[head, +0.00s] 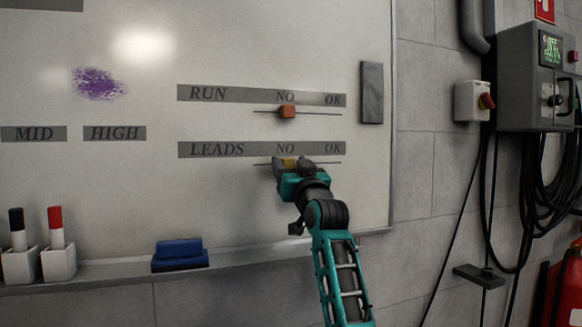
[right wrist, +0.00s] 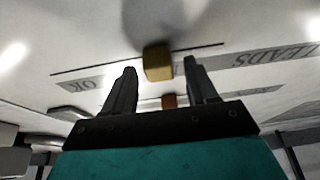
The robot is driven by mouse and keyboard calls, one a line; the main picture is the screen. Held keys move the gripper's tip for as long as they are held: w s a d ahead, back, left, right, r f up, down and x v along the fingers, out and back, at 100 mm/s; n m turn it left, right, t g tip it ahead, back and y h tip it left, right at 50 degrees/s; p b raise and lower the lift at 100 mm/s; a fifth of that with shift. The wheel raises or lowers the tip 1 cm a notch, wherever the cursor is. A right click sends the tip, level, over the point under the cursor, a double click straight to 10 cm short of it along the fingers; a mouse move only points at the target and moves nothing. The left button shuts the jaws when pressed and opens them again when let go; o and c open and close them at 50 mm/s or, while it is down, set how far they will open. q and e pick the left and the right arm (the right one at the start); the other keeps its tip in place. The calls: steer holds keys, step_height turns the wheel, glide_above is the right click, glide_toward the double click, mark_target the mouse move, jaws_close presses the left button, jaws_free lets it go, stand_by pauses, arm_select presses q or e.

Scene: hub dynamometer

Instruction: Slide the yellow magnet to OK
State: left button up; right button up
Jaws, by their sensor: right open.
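The yellow magnet (head: 289,162) sits on the thin line under the LEADS strip (head: 225,150), below the word NO. The word OK is at the strip's right end. My right gripper (head: 293,167) is at the board there and partly covers the magnet and line in the head view. In the right wrist view, the yellow magnet (right wrist: 158,65) shows between the fingertips of the open gripper (right wrist: 160,68), with a gap on each side. I cannot tell whether the tips reach around it. The OK label (right wrist: 82,85) lies to the left there. My left gripper is not in view.
An orange-red magnet (head: 287,112) sits on the RUN line just above. A dark grey block (head: 371,93) is on the board's right side. The tray below holds a blue eraser (head: 180,255) and two markers. The LEADS line right of my gripper looks clear.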

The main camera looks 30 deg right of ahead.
jaws_close()
stand_by(0.5)
